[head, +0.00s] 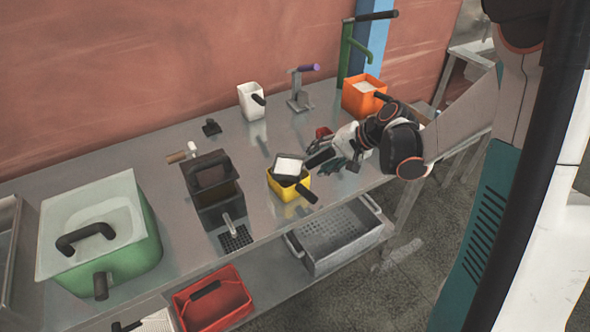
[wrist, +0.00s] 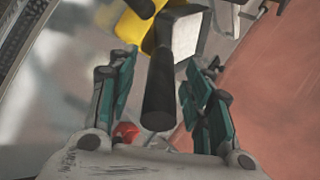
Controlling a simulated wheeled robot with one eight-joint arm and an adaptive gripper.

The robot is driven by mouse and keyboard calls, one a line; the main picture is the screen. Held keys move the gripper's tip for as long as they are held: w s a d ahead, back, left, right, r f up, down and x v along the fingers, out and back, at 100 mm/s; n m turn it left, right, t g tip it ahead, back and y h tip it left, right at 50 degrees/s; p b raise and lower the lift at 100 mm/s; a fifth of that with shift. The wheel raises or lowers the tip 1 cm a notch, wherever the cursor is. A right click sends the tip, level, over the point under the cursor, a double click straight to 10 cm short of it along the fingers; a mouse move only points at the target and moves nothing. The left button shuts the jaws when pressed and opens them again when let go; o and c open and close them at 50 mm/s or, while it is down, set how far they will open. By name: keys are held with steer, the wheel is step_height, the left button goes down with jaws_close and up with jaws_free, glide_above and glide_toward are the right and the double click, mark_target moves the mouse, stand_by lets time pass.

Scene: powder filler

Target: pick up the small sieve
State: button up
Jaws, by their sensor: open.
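The small sieve (head: 289,167) has a pale square top and a dark handle. It sits tilted on the yellow container (head: 276,186), which has its own black handle. My gripper (head: 338,158) is just right of the sieve, with the sieve's handle reaching toward it. In the wrist view the open gripper (wrist: 160,95) has its teal-padded fingers on either side of the sieve's black handle, with gaps on both sides. The sieve's pale body (wrist: 187,36) lies beyond the fingertips, beside the yellow container (wrist: 131,28).
The metal table holds a dark box (head: 212,190), a green tub (head: 130,255), a white container (head: 247,95), an orange container (head: 360,102) and a lever stand (head: 299,95). A small red object (head: 322,132) lies beside my gripper. A red basket (head: 210,300) and a grey crate (head: 338,240) are below.

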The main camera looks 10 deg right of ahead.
jaws_close()
steer(key=shift+r, duration=0.15)
step_height(320, 180, up, 20)
steer(key=p, duration=0.5)
steer(key=shift+f, duration=0.3)
steer(key=shift+a+f+b, duration=0.1)
steer(key=shift+f+b, duration=6.25)
steer(key=shift+f, duration=2.5)
